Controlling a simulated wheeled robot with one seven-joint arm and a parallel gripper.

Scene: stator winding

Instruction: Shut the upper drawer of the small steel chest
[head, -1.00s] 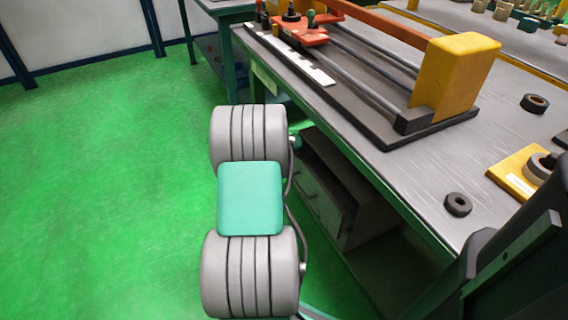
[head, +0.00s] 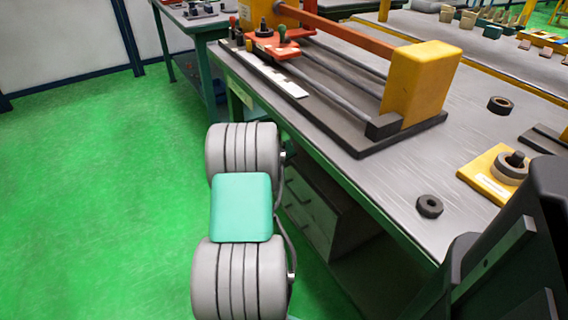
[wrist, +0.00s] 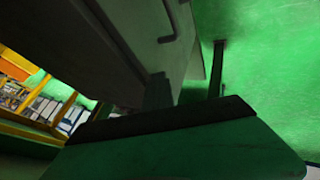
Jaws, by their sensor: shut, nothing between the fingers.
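The small steel chest (head: 349,226) stands on the floor under the grey-topped workbench in the head view, partly hidden by my arm and the bench edge. Its grey front faces left, with handles one above the other. How far its upper drawer (head: 299,190) stands out cannot be told there. In the wrist view, a grey panel with a bar handle (wrist: 176,22), apparently the chest's front, fills the upper left, seen close and tilted.
The green-framed workbench (head: 352,183) overhangs the chest. It carries a yellow-ended fixture (head: 418,82), a dark ring (head: 429,206) and a yellow plate (head: 486,180). In the wrist view, a broad green surface with a dark edge (wrist: 160,121) crosses the foreground. Green floor (head: 95,205) lies clear at left.

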